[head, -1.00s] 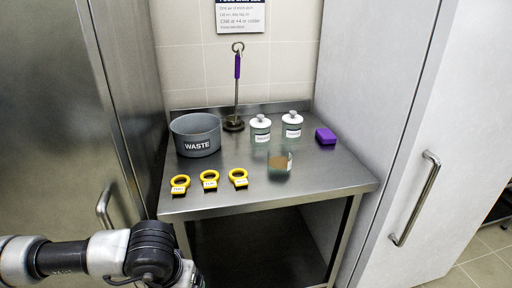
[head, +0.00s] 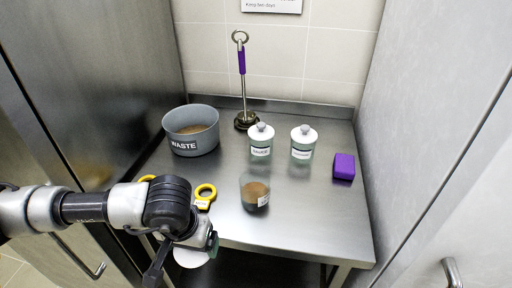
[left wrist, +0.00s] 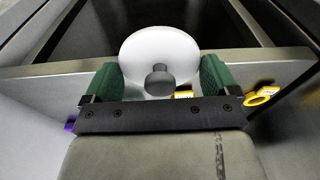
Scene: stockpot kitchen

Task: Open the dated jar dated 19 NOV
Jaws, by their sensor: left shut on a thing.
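My left gripper (left wrist: 160,78) is shut on a white lid (left wrist: 146,45) with a grey knob (left wrist: 160,80). In the head view the gripper (head: 208,246) and the white lid (head: 190,258) are at the table's front edge. A glass jar (head: 255,193) stands open on the table, with brown contents and a label too small to read. Two lidded jars, one left (head: 261,142) and one right (head: 303,143), stand behind it, with white lids and grey knobs. Their labels are not readable either. My right gripper is not in view.
A grey WASTE bin (head: 190,139) with brown contents stands at back left. A purple-handled tool (head: 242,64) stands upright behind. A purple block (head: 344,166) lies at right. A yellow ring (head: 205,192) is near my arm. The front right of the table (head: 320,220) is clear.

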